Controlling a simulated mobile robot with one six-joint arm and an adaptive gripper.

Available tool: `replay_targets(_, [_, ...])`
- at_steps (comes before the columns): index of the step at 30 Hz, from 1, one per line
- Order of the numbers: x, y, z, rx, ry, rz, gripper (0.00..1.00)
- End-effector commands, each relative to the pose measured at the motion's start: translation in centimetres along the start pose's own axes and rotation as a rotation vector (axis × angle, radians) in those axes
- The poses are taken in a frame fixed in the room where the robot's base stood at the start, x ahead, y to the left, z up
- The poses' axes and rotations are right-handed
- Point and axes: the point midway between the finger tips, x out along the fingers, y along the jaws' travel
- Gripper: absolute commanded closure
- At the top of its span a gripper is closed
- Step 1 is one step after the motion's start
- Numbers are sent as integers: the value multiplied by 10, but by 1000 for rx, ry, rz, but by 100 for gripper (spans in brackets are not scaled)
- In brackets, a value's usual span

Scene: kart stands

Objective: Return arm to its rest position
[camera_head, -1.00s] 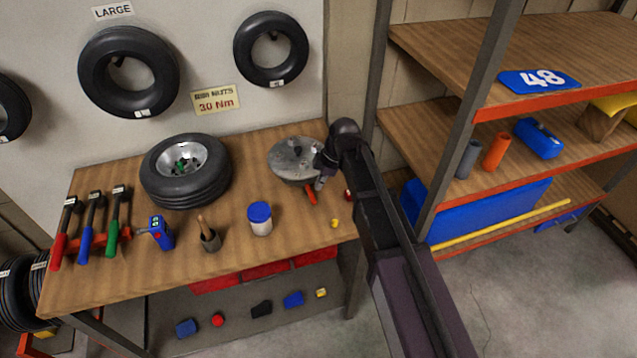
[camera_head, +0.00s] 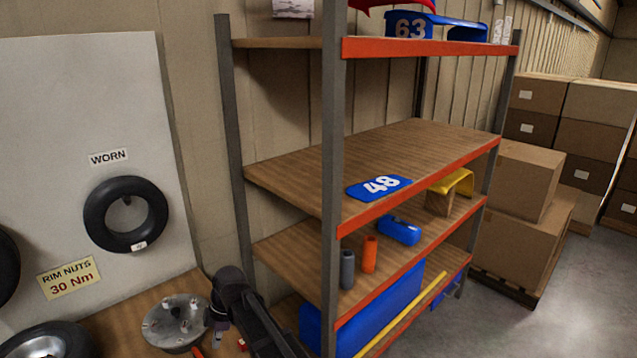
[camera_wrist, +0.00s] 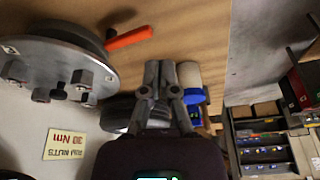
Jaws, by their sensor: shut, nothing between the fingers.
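My gripper (camera_wrist: 162,80) is shut and empty in the wrist view, its two fingers together. In the head view my gripper (camera_head: 217,328) is small and dark at the end of my dark arm, beside the right edge of a round metal plate with studs (camera_head: 172,322) on the wooden bench. The same plate (camera_wrist: 50,60) fills the upper left of the wrist view. An orange-handled tool (camera_wrist: 130,38) lies next to it. A white jar with a blue lid (camera_wrist: 190,75) shows partly behind the fingers. The lower arm is cut off by the head view's bottom edge.
A shelf rack (camera_head: 333,180) stands right of my arm, with a blue 48 plate (camera_head: 379,187), grey and orange cylinders and a blue case. Tyres hang on the wall board. Cardboard boxes (camera_head: 525,180) stand at far right, with open floor before them.

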Motion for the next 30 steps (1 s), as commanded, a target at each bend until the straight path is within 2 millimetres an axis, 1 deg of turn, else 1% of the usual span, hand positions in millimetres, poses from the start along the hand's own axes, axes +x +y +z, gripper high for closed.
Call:
replay_targets(1, [-4, -4, 14, 46, -7, 6, 100])
replay_targets(5, [-15, -14, 52, 204, -29, 24, 100])
replay_targets(6, [-19, -17, 67, 262, -38, 32, 100])
replay_targets(8, [-25, -24, 88, 354, -49, 43, 100])
replay_targets(12, [-40, -42, 138, 575, -75, 73, 100])
replay_targets(14, [-46, -51, 158, 670, -87, 87, 100])
replay_targets(15, [-49, -57, 171, 732, -93, 96, 100])
replay_targets(21, [-67, -93, 233, 1048, -123, 147, 100])
replay_targets(26, [-80, -126, 278, 1301, -142, 191, 100])
replay_targets(30, [-91, -158, 314, 1523, -156, 233, 100])
